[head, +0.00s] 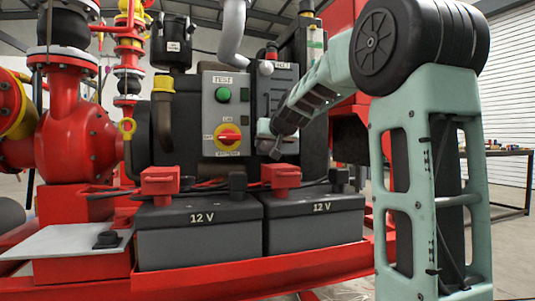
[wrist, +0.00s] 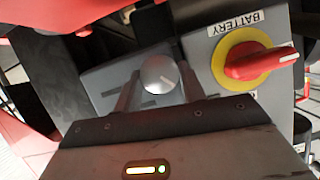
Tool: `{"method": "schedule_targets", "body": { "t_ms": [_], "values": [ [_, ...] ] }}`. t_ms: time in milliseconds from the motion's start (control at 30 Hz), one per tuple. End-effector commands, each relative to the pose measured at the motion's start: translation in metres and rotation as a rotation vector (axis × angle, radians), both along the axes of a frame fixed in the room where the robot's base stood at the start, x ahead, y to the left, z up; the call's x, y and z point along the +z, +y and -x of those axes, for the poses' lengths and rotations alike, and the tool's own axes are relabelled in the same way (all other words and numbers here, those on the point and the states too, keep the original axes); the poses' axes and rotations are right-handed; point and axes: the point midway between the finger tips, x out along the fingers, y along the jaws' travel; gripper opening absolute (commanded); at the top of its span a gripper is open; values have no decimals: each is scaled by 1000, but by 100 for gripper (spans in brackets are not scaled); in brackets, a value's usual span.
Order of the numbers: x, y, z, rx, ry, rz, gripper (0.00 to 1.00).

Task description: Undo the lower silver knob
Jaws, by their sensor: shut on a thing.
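The lower silver knob (wrist: 159,75) is a round, shiny knob on a grey panel, seen in the wrist view between my two fingers. My gripper (wrist: 160,92) is shut on it, with one finger on each side. In the head view my gripper (head: 268,138) is at the lower part of the dark grey cover right of the control box, and it hides most of the lower knob there. The upper silver knob (head: 265,67) shows at the top of that cover, clear of my gripper.
The grey control box (head: 227,80) with a green button and a red-yellow battery switch (head: 228,136) stands just left of my gripper; the switch is close by in the wrist view (wrist: 255,62). Two 12 V batteries (head: 200,240) with red terminal covers sit below. Red piping stands left.

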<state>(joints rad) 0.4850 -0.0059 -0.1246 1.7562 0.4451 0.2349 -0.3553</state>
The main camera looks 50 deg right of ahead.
Motion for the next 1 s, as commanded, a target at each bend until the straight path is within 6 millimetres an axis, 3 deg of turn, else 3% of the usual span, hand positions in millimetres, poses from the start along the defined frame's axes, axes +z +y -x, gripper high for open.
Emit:
{"method": "schedule_targets", "body": {
  "t_ms": [1000],
  "values": [
    [-3, -4, 2, 0, -269, -441, 18]
  ]
}}
